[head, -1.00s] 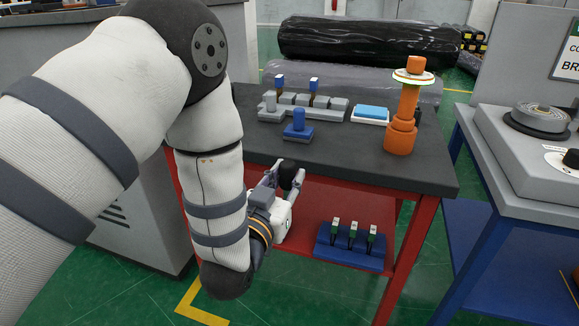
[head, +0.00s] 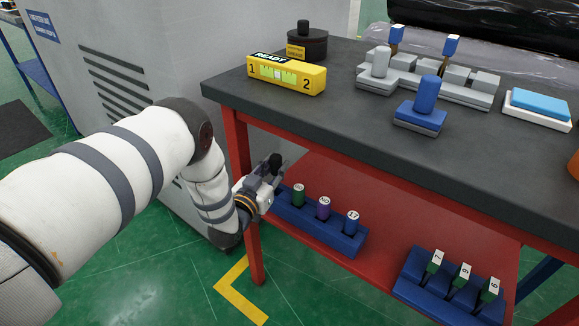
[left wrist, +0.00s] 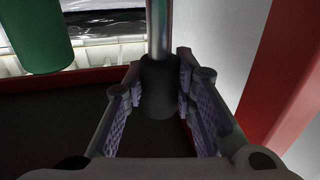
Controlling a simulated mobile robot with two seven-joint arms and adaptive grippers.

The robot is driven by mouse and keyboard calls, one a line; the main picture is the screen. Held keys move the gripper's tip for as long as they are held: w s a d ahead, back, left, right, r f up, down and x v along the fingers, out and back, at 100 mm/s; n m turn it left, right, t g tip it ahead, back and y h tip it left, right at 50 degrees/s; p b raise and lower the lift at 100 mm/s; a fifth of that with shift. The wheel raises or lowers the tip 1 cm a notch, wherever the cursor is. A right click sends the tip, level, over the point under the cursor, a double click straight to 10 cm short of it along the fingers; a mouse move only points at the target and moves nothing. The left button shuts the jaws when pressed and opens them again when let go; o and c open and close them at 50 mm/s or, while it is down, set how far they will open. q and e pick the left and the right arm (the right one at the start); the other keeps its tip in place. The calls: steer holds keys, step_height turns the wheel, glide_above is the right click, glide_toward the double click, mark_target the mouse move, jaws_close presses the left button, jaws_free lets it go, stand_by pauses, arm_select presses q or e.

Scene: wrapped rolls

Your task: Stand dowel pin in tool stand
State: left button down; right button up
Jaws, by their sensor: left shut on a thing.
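My left gripper (head: 266,180) is shut on a black-gripped piece, seemingly the dowel pin (head: 275,163). In the left wrist view, the black grip (left wrist: 158,88) sits between the two finger pads, with a bare metal shaft (left wrist: 159,25) running up from it. The gripper is at the left end of a blue rack (head: 341,243) on the red lower shelf. That rack bears green (head: 299,195), purple (head: 323,208) and blue (head: 351,222) numbered cylinders. The gripper hides the rack's left end. I cannot tell which holder is the tool stand. My right gripper is out of view.
A grey stepped holder (head: 466,93) and a blue knobbed block (head: 419,118) stand on the dark tabletop (head: 300,118). A second blue rack (head: 415,294) is at the shelf's right. The red table leg (head: 255,253) is close to my left gripper.

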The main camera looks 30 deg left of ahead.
arm_select(q)
steer(key=shift+s+f+b, duration=0.2)
steer(key=shift+f+b, duration=0.15)
steer(key=shift+f, duration=0.05)
steer(key=shift+f+b, duration=1.65)
steer(key=shift+f, duration=0.55)
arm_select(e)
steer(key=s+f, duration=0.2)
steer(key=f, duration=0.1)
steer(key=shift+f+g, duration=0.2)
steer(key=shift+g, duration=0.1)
arm_select(q)
steer(key=c, duration=1.2)
jaws_free()
steer(key=shift+c, duration=0.2)
steer(key=s+d, duration=0.1)
steer(key=s, duration=1.1)
steer(key=shift+d, duration=0.25)
